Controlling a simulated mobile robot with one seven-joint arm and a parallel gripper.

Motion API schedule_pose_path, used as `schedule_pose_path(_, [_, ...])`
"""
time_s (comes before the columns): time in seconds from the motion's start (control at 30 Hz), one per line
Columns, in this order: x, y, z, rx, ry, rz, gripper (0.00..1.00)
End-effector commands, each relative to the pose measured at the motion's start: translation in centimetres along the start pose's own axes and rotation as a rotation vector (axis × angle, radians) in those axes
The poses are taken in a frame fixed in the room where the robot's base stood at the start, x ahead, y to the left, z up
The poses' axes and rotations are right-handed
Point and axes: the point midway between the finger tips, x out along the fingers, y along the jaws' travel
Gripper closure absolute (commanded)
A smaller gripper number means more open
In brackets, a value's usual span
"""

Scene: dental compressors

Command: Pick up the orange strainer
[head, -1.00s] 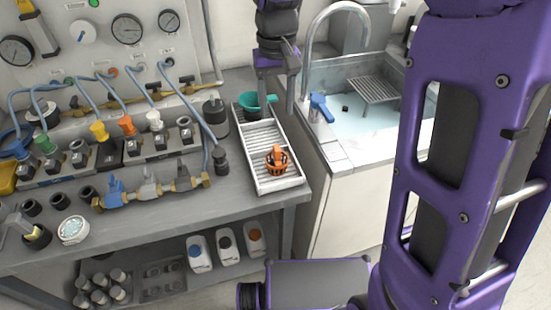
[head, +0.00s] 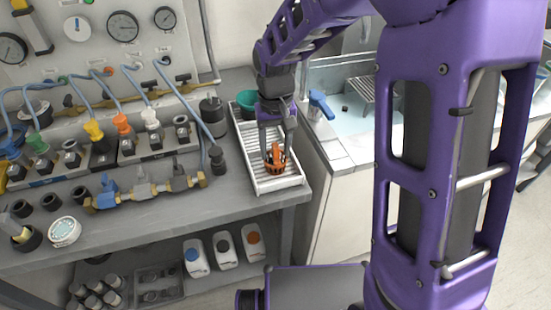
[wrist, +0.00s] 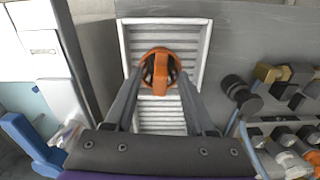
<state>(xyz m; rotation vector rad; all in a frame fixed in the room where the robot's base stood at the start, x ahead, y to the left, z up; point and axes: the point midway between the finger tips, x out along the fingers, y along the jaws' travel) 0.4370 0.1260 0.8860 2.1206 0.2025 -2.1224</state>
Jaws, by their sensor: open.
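The orange strainer (head: 274,164) sits in the front part of a white ribbed tray (head: 279,185) on the bench, with its handle sticking up. My gripper (head: 275,150) is above it, pointing down, with its fingers on either side of the strainer's upper part in the head view. In the wrist view the strainer (wrist: 159,70) lies ahead between the two open fingers (wrist: 158,85). The fingers look apart from it and hold nothing. A teal strainer (head: 247,102) is at the back end of the tray, partly hidden by my gripper.
A sink (head: 345,125) with a blue lever (head: 320,104) is right of the tray. A dark cylinder (head: 213,115) and a brass valve manifold (head: 145,191) are to the left. The gauge panel (head: 105,50) stands behind. Bottles are on the shelf below.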

Motion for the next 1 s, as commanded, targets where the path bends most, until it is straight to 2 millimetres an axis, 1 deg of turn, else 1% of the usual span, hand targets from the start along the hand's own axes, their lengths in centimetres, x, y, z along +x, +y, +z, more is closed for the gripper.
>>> schedule_pose_path(0.17, [0.0, 0.0, 0.0, 0.0, 0.001, 0.0, 0.45])
schedule_pose_path(0.2, [-0.1, 0.0, 0.0, 0.0, 0.001, 0.0, 0.52])
schedule_pose_path(0.47, [-0.1, 0.0, 0.0, 0.0, 0.001, 0.0, 0.99])
schedule_pose_path(0.87, [-0.2, 0.0, 0.0, 0.0, 0.001, 0.0, 1.0])
schedule_pose_path(0.93, [-0.6, 0.0, -0.1, 0.0, 0.003, 0.0, 1.0])
schedule_pose_path(1.0, [-1.5, 0.0, -0.1, 0.0, 0.005, 0.0, 1.0])
